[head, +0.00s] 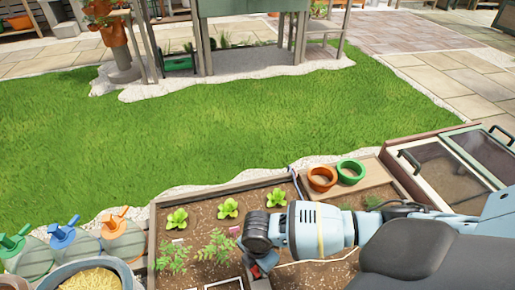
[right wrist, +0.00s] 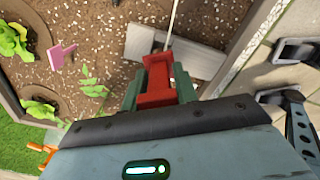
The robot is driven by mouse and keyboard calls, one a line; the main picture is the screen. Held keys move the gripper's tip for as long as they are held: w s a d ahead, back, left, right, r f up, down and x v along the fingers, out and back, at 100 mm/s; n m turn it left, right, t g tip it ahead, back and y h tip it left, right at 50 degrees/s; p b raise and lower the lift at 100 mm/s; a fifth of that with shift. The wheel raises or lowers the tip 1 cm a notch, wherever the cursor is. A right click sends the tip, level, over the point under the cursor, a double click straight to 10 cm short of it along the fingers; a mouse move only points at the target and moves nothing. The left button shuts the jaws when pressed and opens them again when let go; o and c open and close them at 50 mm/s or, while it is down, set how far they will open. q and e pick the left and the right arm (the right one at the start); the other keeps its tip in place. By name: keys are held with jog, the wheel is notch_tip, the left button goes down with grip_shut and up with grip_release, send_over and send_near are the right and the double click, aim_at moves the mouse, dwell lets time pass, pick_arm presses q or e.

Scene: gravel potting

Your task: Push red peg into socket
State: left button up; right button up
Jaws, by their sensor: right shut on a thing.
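My right gripper (right wrist: 157,88) is shut on the red peg (right wrist: 157,78), which sits between its two green fingers. A thin pale line, like a cord or rod, runs up from the peg's far end in the right wrist view. In the head view, my right gripper (head: 261,266) reaches down over the planting bed, and a bit of red shows at its tip. A grey wooden block (right wrist: 197,60) lies on the soil just beyond the peg; I cannot tell whether they touch. I cannot make out a socket. My left gripper is not in view.
The planting bed (head: 205,267) holds several green seedlings and a pink tag (right wrist: 62,54). An orange pot (head: 322,181) and a green pot (head: 351,173) stand at its far right. A cold frame (head: 440,165) is at right, several watering cans at left.

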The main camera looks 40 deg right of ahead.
jog(key=shift+f+b, duration=1.15)
jog(key=shift+f, duration=1.3)
jog(key=o, duration=0.9)
jog(key=shift+r, duration=0.1)
notch_tip(320, 180, up, 8)
jog(key=p, duration=0.4)
jog(key=shift+s+f, duration=0.1)
jog(key=shift+f, duration=0.1)
